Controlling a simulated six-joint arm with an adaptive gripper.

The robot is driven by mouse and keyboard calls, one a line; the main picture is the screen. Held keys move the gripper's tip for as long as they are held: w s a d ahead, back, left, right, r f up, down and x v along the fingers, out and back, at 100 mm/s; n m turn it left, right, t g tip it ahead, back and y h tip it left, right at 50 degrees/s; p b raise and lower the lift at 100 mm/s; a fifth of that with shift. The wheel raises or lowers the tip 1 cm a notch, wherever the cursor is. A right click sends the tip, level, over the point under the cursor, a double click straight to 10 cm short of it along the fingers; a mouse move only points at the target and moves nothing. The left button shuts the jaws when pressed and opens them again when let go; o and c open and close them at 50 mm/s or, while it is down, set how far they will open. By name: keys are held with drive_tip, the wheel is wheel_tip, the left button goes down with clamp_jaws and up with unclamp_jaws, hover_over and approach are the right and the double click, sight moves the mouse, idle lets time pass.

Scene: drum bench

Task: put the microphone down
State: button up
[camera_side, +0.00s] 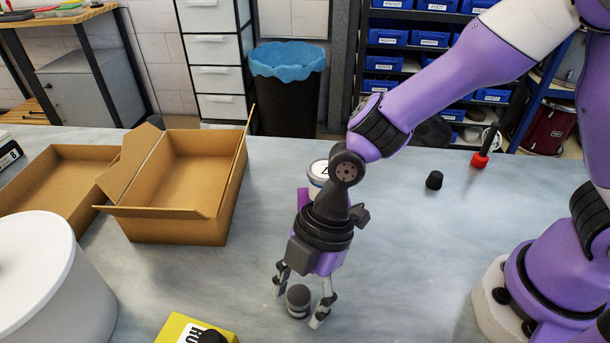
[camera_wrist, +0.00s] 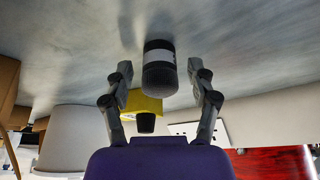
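A short dark cylinder with a light band, which I take to be the microphone (camera_side: 298,302), stands on the grey bench top below my gripper. It also shows in the wrist view (camera_wrist: 158,76), in line with the space between the two fingers. My gripper (camera_side: 299,296) points down with one finger on each side of the cylinder. In the wrist view the fingers (camera_wrist: 160,84) are spread, with a visible gap between each of them and the cylinder. The gripper is open and holds nothing.
An open cardboard box (camera_side: 180,225) and a white tub (camera_side: 50,285) are on the left. A yellow box (camera_side: 178,328) is at the front edge. A white-lidded jar (camera_side: 318,171) stands behind my wrist. A black cap (camera_side: 434,180) and a red-based item (camera_side: 480,160) are at the back right.

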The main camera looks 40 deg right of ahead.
drive_tip(key=s+v, duration=0.1)
drive_tip(key=v, duration=1.1)
drive_tip(key=d+r+m+t+h, duration=0.2)
drive_tip(key=d+m+t, duration=0.1)
drive_tip(key=d+m, duration=0.6)
drive_tip(key=s+d+r+m+t+h, duration=0.1)
drive_tip(key=d+r+m+t+h, duration=0.1)
drive_tip(key=d+m, duration=0.8)
drive_tip(key=shift+r+m+t+h, duration=0.3)
drive_tip(key=shift+r+m+t, duration=0.3)
drive_tip(key=shift+r+t, duration=0.15)
